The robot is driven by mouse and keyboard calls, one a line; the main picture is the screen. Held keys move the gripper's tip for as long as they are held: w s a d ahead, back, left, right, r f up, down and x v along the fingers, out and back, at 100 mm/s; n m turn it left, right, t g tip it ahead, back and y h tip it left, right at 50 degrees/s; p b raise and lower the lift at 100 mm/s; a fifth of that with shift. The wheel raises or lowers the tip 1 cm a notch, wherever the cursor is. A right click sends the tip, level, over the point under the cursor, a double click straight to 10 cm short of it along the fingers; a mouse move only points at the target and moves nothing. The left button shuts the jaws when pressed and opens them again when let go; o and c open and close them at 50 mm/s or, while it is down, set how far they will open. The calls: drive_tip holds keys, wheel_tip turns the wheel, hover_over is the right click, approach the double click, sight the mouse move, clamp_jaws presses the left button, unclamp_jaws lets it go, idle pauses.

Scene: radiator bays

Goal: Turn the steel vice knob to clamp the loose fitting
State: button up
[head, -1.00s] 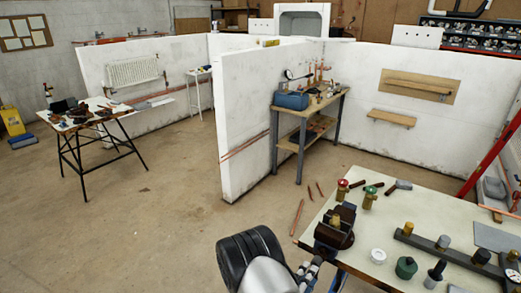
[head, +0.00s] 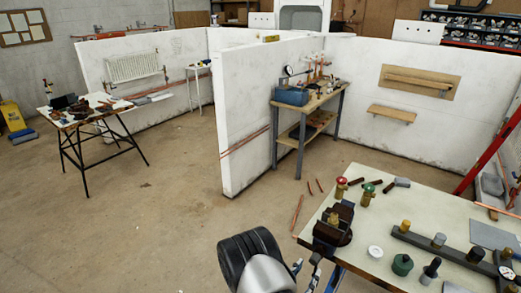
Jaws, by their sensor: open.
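A dark vice (head: 331,231) sits at the near left corner of the pale workbench (head: 455,207). A small brass-coloured piece (head: 335,218) shows at the vice; I cannot tell whether it is gripped or loose. A dark rail on the bench carries several knobs, among them a grey steel-looking knob (head: 438,240), a brass knob (head: 405,226) and a black knob (head: 475,254). I cannot tell whether the grey one belongs to a vice. My gripper (head: 307,264) is open and empty, low in the view, in front of and left of the vice, apart from it.
Red-topped (head: 341,188) and green-topped (head: 367,195) brass valves stand behind the vice. A white disc (head: 375,252), a green bottle-like item (head: 402,265) and a black-handled item (head: 430,270) stand near the front edge.

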sight(313, 263)
idle(0.3)
drive_tip(key=shift+x, duration=1.3)
drive_tip(key=shift+w+d+r, duration=0.15)
drive_tip(key=shift+w+d, duration=0.1)
drive_tip(key=shift+w, duration=0.05)
drive_tip(key=shift+p+x, duration=0.85)
drive_tip(key=shift+p, duration=0.1)
drive_tip(key=shift+c, duration=0.4)
clamp_jaws()
